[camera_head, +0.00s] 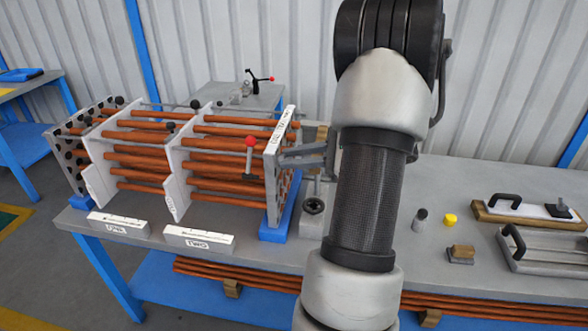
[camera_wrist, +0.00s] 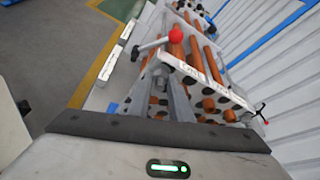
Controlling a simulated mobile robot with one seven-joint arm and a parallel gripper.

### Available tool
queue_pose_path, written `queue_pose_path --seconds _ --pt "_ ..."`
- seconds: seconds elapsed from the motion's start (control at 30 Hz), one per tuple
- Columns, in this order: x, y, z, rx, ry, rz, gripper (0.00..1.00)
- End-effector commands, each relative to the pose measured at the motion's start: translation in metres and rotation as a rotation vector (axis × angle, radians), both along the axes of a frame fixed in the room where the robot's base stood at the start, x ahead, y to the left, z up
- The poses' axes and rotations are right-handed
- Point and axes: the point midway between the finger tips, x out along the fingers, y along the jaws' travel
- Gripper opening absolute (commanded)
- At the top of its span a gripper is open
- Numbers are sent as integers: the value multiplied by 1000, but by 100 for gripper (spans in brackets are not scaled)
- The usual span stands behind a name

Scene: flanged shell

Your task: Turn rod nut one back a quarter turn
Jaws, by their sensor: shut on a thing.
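The flanged shell's tube bundle lies on the bench, with orange-brown tubes running through upright plates; its near end plate (camera_head: 277,150) faces my gripper. My gripper (camera_head: 284,157) reaches in from the right, its fingertips at the upper part of this plate. In the wrist view, the fingers (camera_wrist: 165,72) converge at the plate's edge, beside a lever with a red ball (camera_wrist: 176,35). They are shut on a small dark thing at the plate, which I take as rod nut one. The fingers mostly hide the nut, so its turn angle cannot be read.
The red-ball lever (camera_head: 250,143) stands close to the fingers. White labelled blocks (camera_head: 199,239) lie along the bench's front edge. On the right are a yellow cap (camera_head: 450,219), a small dark-topped cylinder (camera_head: 420,217) and handled plates (camera_head: 545,245). My arm hides the bench's middle.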

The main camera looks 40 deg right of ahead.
Motion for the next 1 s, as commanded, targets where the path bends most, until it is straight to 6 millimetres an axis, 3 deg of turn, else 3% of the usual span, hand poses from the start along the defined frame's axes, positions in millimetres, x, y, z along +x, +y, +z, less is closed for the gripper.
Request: queue_pose_path --seconds 0.03,0.23,0.6,0.63,0.7,1.0 --pt "0 0 -8 -34 -33 -2 0" --pt "-1 1 -4 -124 -107 -1 0" --pt "-1 1 -1 -137 -117 0 0" --pt "-1 1 -1 -137 -117 0 24" --pt "-1 1 -1 -136 -116 -1 35" --pt "-1 1 -1 -136 -116 0 38"
